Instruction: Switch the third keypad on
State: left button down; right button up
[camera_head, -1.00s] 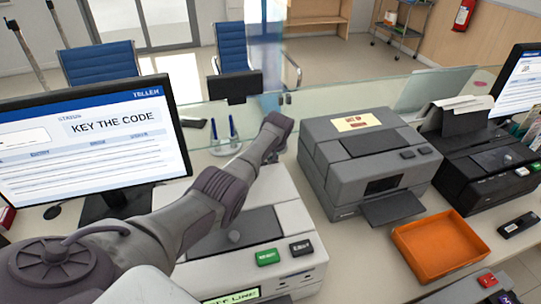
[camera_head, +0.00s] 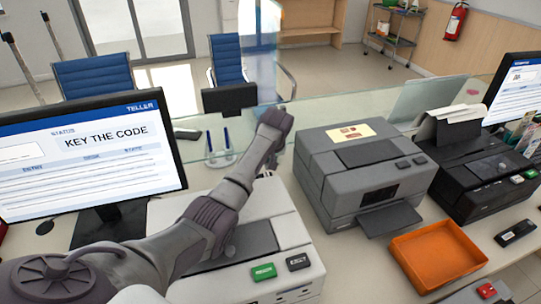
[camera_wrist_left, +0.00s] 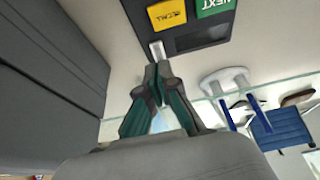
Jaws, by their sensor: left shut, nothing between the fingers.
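My left gripper (camera_wrist_left: 157,75) is shut and empty in the left wrist view, its two fingertips together. Just beyond the tips, a small pale metal lever (camera_wrist_left: 158,50) sticks out from a dark panel (camera_wrist_left: 202,37). The tips are very near the lever; I cannot tell whether they touch. The panel carries a yellow button (camera_wrist_left: 167,14) and a green button (camera_wrist_left: 215,6) reading NEXT. Which keypad is the third is not clear. My right gripper is not in view.
A grey printer (camera_head: 345,160) stands right of my arm, with an orange tray (camera_head: 437,258) in front and a black printer (camera_head: 480,185) beyond. A monitor (camera_head: 85,160) stands at left. A pen stand (camera_wrist_left: 226,80) and glass edge (camera_wrist_left: 285,86) lie near the gripper.

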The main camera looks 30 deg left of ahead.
aim_at(267, 174)
pick_arm(q)
jog(key=v, duration=0.5)
jog(key=shift+a, duration=0.1)
jog(key=a+r+m+h+b, duration=0.1)
jog(key=m+b, duration=0.3)
jog(key=m, duration=0.5)
jog(key=a+r+m+h+b, duration=0.1)
jog(key=a+m+h+b, duration=0.2)
jog(key=m, duration=0.6)
jog(key=shift+w+a+r+h+b, duration=0.35)
jog(key=shift+a+b, duration=0.15)
jog(key=shift+a, duration=0.3)
jog(key=x, duration=1.2)
jog(key=shift+a+f, duration=0.25)
jog(key=shift+f, duration=0.1)
jog(key=shift+w+a+f, duration=0.1)
jog(key=shift+f, duration=0.55)
